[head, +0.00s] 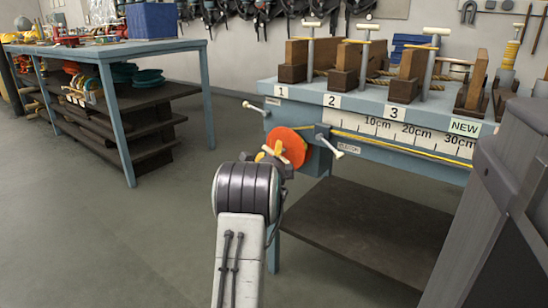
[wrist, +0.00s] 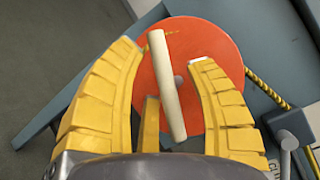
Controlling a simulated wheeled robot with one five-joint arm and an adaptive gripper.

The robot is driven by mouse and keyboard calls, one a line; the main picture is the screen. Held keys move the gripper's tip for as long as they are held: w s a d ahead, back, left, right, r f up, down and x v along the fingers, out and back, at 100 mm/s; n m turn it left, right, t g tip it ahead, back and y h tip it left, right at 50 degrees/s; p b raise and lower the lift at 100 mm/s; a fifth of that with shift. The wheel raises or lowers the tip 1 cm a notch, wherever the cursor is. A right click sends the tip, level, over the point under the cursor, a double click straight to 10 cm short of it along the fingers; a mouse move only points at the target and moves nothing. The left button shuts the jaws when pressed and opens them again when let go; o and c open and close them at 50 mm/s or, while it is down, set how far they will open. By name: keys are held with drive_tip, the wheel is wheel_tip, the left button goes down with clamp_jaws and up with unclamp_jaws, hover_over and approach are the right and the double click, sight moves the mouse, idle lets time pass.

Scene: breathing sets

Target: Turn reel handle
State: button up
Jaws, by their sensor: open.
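The reel is an orange-red disc (head: 299,146) on the front left end of the blue bench. It fills the middle of the wrist view (wrist: 215,45). Its cream bar handle (wrist: 165,85) crosses the disc face, leaning slightly, with its upper end near the left fingertip. My gripper (wrist: 175,52) has yellow fingers spread apart, one on each side of the handle in the picture. They hold nothing. In the head view my gripper (head: 269,153) is right in front of the reel, partly hidden by my wrist. I cannot tell whether a finger touches the handle.
The blue bench (head: 366,98) carries wooden blocks, clamps and labels 1, 2, 3 and NEW. A white-tipped lever (head: 330,145) sticks out right of the reel. A ruler strip (head: 400,132) runs along the bench front. A dark grey cabinet (head: 500,215) stands near right. Floor at left is clear.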

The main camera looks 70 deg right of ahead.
drive_tip(key=shift+o, duration=0.2)
clamp_jaws()
idle(0.4)
